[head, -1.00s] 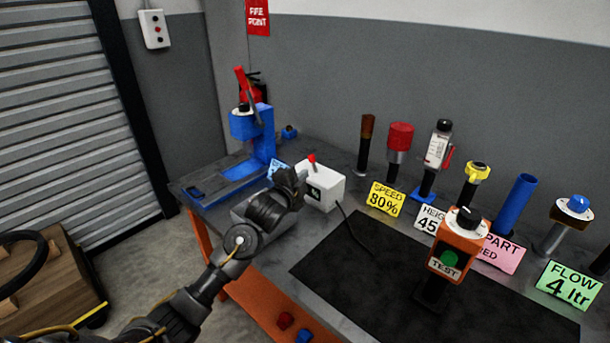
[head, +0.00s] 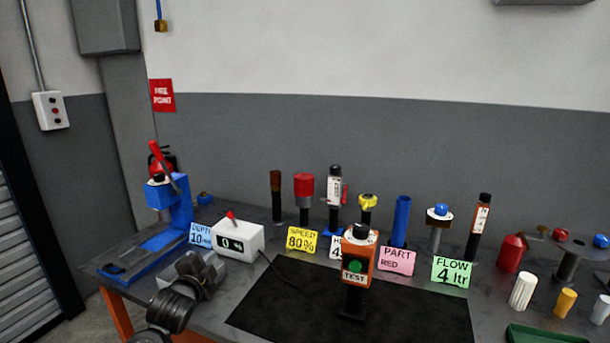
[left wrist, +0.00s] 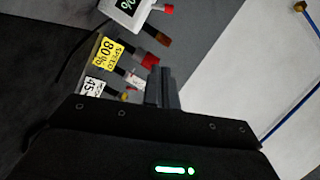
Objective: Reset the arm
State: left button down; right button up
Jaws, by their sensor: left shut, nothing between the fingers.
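My left gripper (head: 212,262) is at the lower left of the head view, over the bench's front left part, in front of the white box. Its two fingers are together with nothing between them; they also show in the left wrist view (left wrist: 162,88). My left arm comes up from the bottom edge behind it. My right gripper is in neither view. The white box (head: 238,238) has a red lever and a dark display reading 0 %. The orange TEST box (head: 357,262) with a green button and black knob stands on the dark mat.
A blue press (head: 180,210) with a red handle stands at the bench's left end. Yellow SPEED 80% (head: 301,240), pink PART RED (head: 397,260) and green FLOW 4 ltr (head: 451,272) cards front a row of upright devices. The black mat (head: 290,310) is mostly clear.

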pick_arm(q)
jog(key=s+d+f+n+g, duration=0.1)
jog(key=s+f+n+g, duration=0.3)
jog(key=s+f, duration=0.7)
jog(key=s+f+n+g, duration=0.3)
jog(key=s+f, duration=0.6)
jog(key=s, duration=0.5)
jog(key=s+f+n+g+y, duration=0.1)
jog(key=s+f+n+g, duration=0.15)
jog(key=s, duration=0.95)
jog(key=s+f+n+g, duration=0.1)
jog(key=s+n+g, duration=0.3)
jog(key=s, duration=0.7)
notch_tip(320, 180, down, 27)
jog(key=s+g, duration=0.1)
jog(key=s+a+f+g, duration=0.1)
jog(key=s+a+f, duration=0.2)
jog(key=s+f, duration=1.2)
jog(key=shift+s+a+f+m, duration=0.15)
jog(key=shift+s+m, duration=0.3)
jog(key=shift+s, duration=0.2)
